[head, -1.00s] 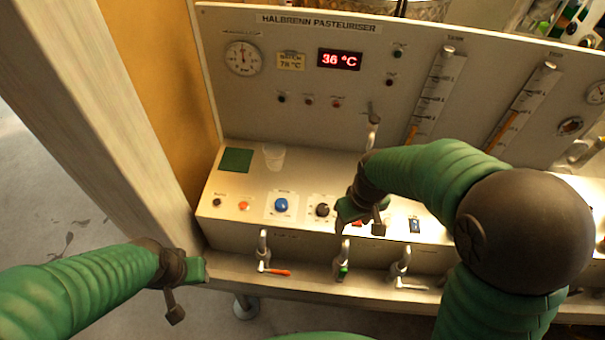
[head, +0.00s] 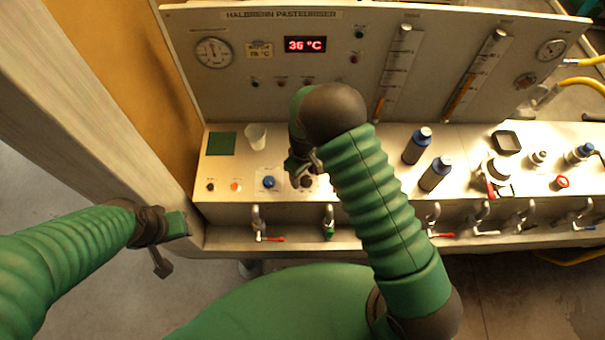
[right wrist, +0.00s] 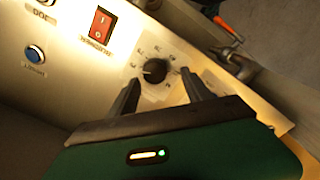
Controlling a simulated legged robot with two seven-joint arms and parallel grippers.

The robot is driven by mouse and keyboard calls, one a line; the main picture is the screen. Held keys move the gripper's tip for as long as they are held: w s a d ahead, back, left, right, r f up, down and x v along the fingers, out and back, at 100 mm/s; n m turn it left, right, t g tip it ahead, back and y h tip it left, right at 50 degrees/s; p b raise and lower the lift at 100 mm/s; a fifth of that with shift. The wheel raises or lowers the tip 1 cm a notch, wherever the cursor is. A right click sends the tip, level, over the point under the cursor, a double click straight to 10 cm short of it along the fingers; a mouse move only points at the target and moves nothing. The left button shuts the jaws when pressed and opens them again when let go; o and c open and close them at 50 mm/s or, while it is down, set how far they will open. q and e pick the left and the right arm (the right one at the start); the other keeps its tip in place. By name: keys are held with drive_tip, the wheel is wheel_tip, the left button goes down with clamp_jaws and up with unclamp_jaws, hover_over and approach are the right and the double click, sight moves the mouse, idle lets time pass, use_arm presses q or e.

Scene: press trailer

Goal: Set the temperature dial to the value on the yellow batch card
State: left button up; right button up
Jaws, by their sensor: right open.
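The black temperature dial (right wrist: 155,70) sits on the sloped white panel in the right wrist view, with a ring of printed marks around it too small to read. In the head view the dial (head: 307,182) is partly covered by my right gripper (head: 303,172). In the right wrist view the gripper (right wrist: 161,86) is open, its two fingers apart on either side of the dial's near side, apparently not touching it. My left gripper (head: 176,226) hangs at the left by the post.
A red display (head: 305,44) reads 36 °C. A blue knob (head: 269,182) is left of the dial. A red rocker switch (right wrist: 102,25) and blue button (right wrist: 35,54) show in the right wrist view. A clear cup (head: 256,136) and dark bottles (head: 417,146) stand on the ledge.

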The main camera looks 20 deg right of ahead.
drive_tip(key=shift+s+d+f, duration=0.1)
drive_tip(key=shift+d+f, duration=0.25)
drive_tip(key=shift+f, duration=0.2)
drive_tip(key=shift+d+f, duration=0.2)
drive_tip(key=shift+d, duration=0.05)
drive_tip(key=shift+s+d+f, duration=0.15)
drive_tip(key=shift+d, duration=0.15)
drive_tip(key=shift+a, duration=0.7)
drive_tip(key=c, duration=1)
drive_tip(key=shift+c, duration=1.1)
use_arm(q)
drive_tip(key=shift+s+d+r, duration=0.2)
drive_tip(key=shift+d+r, duration=0.15)
drive_tip(key=shift+d, duration=0.4)
use_arm(e)
drive_tip(key=shift+d, duration=0.4)
clamp_jaws()
